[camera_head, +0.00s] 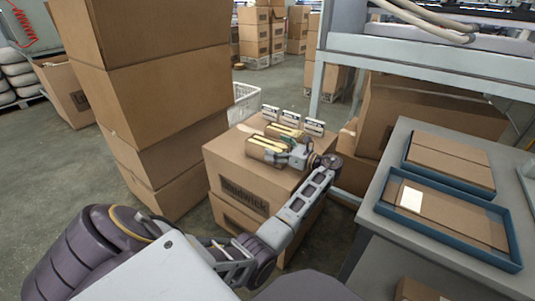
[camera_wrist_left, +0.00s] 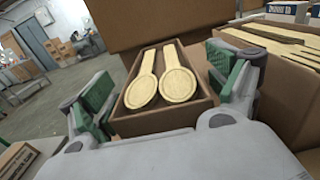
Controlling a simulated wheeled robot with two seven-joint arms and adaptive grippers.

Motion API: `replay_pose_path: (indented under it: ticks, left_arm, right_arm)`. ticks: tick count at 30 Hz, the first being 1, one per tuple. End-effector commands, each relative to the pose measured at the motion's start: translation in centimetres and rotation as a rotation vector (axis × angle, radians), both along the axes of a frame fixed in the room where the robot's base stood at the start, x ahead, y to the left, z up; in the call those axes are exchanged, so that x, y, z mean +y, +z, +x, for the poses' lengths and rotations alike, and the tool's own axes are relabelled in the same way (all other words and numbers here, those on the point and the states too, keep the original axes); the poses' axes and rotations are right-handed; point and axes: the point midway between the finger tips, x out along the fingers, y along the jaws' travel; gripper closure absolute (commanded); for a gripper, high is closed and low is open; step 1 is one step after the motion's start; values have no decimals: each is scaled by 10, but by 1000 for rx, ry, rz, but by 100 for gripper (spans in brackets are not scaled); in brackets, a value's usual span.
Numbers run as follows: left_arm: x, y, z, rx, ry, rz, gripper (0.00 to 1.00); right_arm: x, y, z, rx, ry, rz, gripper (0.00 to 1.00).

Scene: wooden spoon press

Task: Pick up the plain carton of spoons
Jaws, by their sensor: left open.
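The plain brown carton of spoons (camera_wrist_left: 165,122) is open at the top, with pale wooden spoons (camera_wrist_left: 178,84) showing, in the middle of the left wrist view. In the head view this carton (camera_head: 262,154) sits on top of a big box. My left gripper (camera_head: 291,153) is at its right end. In the wrist view, my left gripper (camera_wrist_left: 165,78) is open, with one green-padded finger on each side of the carton. I cannot tell whether the pads touch it. My right gripper is not in view.
A second carton of spoons (camera_wrist_left: 270,42) stands close beside, with white printed cartons (camera_head: 290,118) behind. They share the top of the big printed box (camera_head: 255,178). A tall stack of boxes (camera_head: 150,90) rises at left. A grey table (camera_head: 400,145) with blue trays (camera_head: 450,222) stands at right.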

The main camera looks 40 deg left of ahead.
Motion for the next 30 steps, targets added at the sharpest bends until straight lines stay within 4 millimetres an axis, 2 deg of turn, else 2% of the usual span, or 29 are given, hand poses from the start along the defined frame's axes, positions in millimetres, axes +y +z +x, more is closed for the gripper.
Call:
replay_pose_path:
  ticks: [14,27,30]
  left_arm:
    - [1,0,0,0,-1,-1,11]
    - [1,0,0,0,-1,-1,63]
    - [1,1,0,-1,-1,0,64]
  right_arm:
    - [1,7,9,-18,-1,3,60]
    - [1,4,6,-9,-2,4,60]
    - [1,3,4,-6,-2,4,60]
